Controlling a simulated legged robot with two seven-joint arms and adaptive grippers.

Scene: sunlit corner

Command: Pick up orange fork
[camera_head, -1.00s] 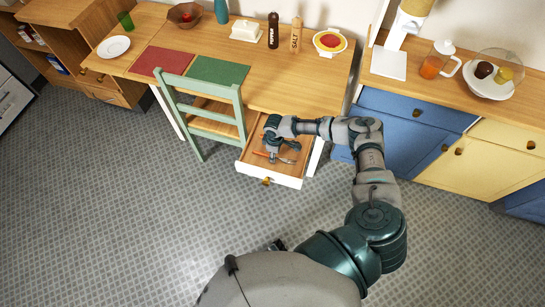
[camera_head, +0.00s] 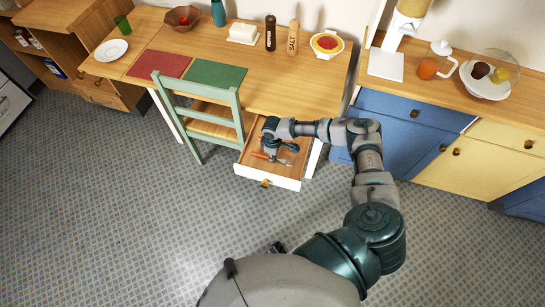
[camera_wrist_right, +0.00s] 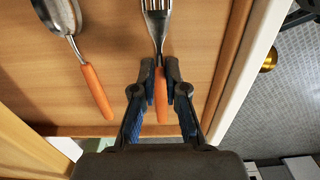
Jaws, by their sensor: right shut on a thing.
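The orange fork has an orange handle (camera_wrist_right: 161,95) and metal tines that point to the top of the right wrist view. It lies in or just over an open wooden drawer (camera_head: 275,178). My right gripper (camera_wrist_right: 161,84) is shut on the orange handle, with one finger on each side. In the head view my right gripper (camera_head: 271,150) reaches down into the drawer and hides part of the fork. My left gripper is not in view.
An orange-handled spoon (camera_wrist_right: 95,88) lies left of the fork in the drawer. A green chair (camera_head: 200,115) stands close left of the drawer. The table (camera_head: 300,85) is above it, and blue cabinets (camera_head: 400,140) are to the right.

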